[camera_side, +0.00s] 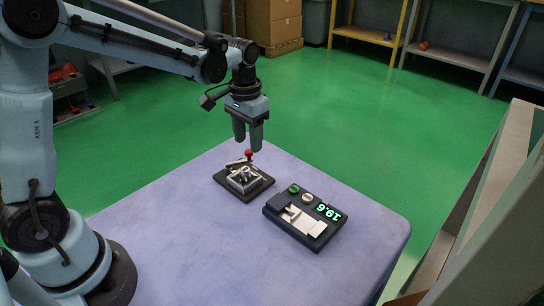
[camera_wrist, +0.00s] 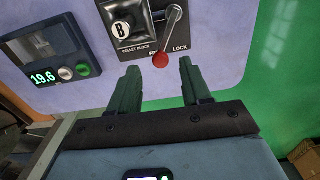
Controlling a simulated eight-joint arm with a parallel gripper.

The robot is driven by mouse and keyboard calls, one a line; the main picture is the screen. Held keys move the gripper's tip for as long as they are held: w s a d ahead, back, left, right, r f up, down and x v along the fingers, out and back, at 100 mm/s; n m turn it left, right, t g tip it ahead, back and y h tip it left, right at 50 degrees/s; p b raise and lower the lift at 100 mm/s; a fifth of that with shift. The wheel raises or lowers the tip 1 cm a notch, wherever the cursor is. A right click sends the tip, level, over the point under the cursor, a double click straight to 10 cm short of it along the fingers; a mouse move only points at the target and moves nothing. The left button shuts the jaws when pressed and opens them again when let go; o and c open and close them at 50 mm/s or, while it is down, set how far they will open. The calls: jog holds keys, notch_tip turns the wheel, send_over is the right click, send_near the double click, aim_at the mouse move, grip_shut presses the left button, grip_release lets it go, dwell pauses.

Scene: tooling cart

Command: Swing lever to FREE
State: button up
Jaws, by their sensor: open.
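The lever (camera_wrist: 172,30) is a metal rod with a red ball knob (camera_wrist: 160,61), on a dark plate lettered COLLET BLOCK (camera_wrist: 140,47). The words FR… and LOCK show beside it; the lever partly covers the first. The lever points between them, with the knob just below the lettering. In the side view the red knob (camera_side: 249,153) stands at the far edge of the collet block fixture (camera_side: 245,181). My gripper (camera_side: 248,146) is open, pointing down just above the knob. In the wrist view its two fingers (camera_wrist: 157,72) are on either side of the knob, apart from it.
A dark device (camera_side: 305,218) with a 19.6 display, a green button and a pale button sits right of the fixture on the cart top (camera_side: 190,245). A grey upright panel (camera_side: 490,210) stands at the right. The front of the cart top is clear.

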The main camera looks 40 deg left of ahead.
aim_at(247, 153)
notch_tip(247, 153, up, 9)
jog(key=shift+r, duration=0.2)
jog(key=shift+s, duration=0.1)
dwell(0.4)
jog(key=s+d+f+t, duration=0.2)
jog(key=s+f+t, duration=0.2)
jog(key=s+t, duration=0.3)
jog(key=s, duration=0.5)
jog(key=shift+d, duration=0.15)
jog(key=shift+s, duration=0.1)
dwell(1.0)
